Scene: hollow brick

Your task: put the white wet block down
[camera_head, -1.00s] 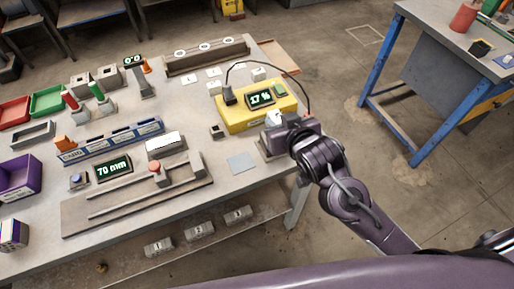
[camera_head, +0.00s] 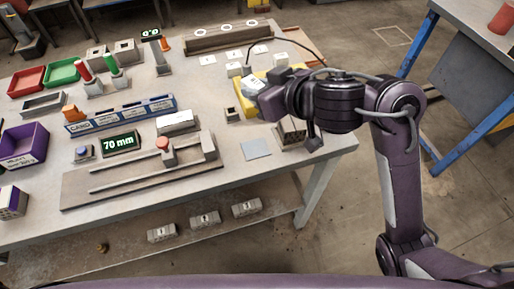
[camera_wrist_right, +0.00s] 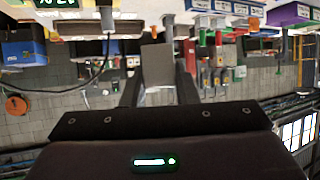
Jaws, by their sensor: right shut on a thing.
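My right gripper (camera_head: 258,90) is over the left end of the yellow meter box (camera_head: 242,102) at the right part of the bench. It is shut on a small white block (camera_head: 253,84), partly hidden by the gripper. In the right wrist view, my right gripper (camera_wrist_right: 158,92) has the block (camera_wrist_right: 158,66) between its two fingers; it looks grey there. I cannot tell whether the block touches anything below. My arm hides most of the yellow box and its display. My left gripper is not in view.
A flat grey square (camera_head: 256,149) lies bare near the bench's front right. A dark slotted block (camera_head: 291,134) stands beside it. A small dark-topped cube (camera_head: 232,115) and white pieces (camera_head: 234,70) are close to the gripper. A gauge rail (camera_head: 150,165) fills the front left.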

